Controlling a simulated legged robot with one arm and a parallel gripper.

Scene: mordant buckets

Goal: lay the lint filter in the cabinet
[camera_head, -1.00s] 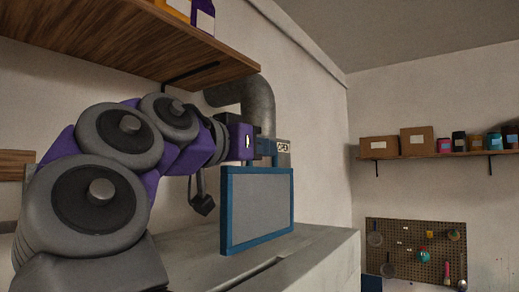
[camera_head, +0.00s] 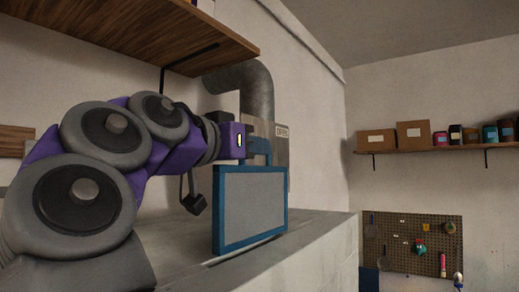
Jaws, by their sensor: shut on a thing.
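The lint filter (camera_head: 250,208) is a flat grey panel in a blue frame, with a blue tab on its top edge. It stands upright in the middle of the view, just above or at the pale grey ledge; I cannot tell if it touches. My gripper (camera_head: 258,148), at the end of my purple and grey arm, is shut on the filter's top tab. The fingers are mostly hidden. Behind them is a grey metal plate (camera_head: 281,146) with a small sign, below a duct. It may be part of the cabinet; I cannot identify the cabinet for sure.
A bent metal duct (camera_head: 257,88) runs down behind the filter. A wooden shelf (camera_head: 130,40) hangs above my arm. The pale ledge (camera_head: 325,225) is clear to the right. On the far wall are a shelf (camera_head: 440,150) with boxes and jars, and a pegboard (camera_head: 400,240).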

